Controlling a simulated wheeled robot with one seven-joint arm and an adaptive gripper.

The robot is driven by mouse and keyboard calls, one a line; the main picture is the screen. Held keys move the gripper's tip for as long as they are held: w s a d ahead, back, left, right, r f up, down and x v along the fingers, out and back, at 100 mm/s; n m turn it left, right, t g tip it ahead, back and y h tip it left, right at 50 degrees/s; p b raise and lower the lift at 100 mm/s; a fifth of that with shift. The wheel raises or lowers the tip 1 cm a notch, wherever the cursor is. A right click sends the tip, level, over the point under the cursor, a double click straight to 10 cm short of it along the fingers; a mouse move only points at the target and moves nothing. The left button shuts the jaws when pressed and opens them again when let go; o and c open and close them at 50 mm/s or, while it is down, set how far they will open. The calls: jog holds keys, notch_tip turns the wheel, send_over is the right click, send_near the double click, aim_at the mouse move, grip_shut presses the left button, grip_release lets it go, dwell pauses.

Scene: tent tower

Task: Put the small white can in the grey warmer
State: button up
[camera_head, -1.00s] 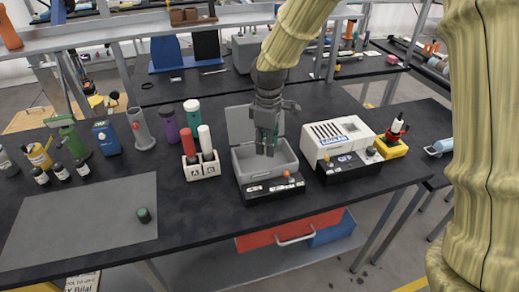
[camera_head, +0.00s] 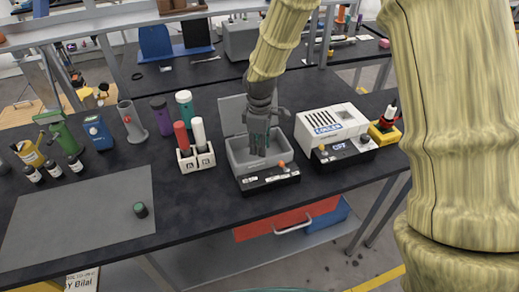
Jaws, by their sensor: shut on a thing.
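The grey warmer (camera_head: 235,160) is an open grey box with its lid (camera_head: 233,112) raised at the back and a black control strip (camera_head: 268,180) in front. My gripper (camera_head: 259,148) points down into the box, with its fingertips inside the rim. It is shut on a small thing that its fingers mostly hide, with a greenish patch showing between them. I cannot make out a small white can in its jaws. Whether the held thing touches the box floor cannot be told.
A white cooler (camera_head: 330,122) stands close to the right of the warmer. A white rack (camera_head: 196,158) with a red and a white cylinder stands close to its left. The raised lid is just behind my gripper. A grey mat (camera_head: 80,215) with a small dark-green cylinder (camera_head: 140,209) lies at left.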

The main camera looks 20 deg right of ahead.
jog(key=f, duration=0.3)
jog(key=shift+w+f, duration=0.1)
jog(key=shift+w, duration=0.25)
jog(key=shift+s, duration=0.25)
jog(key=o, duration=0.9)
jog(key=shift+w, duration=0.15)
notch_tip(320, 180, up, 12)
jog(key=shift+r+b, duration=0.1)
jog(key=shift+b, duration=1)
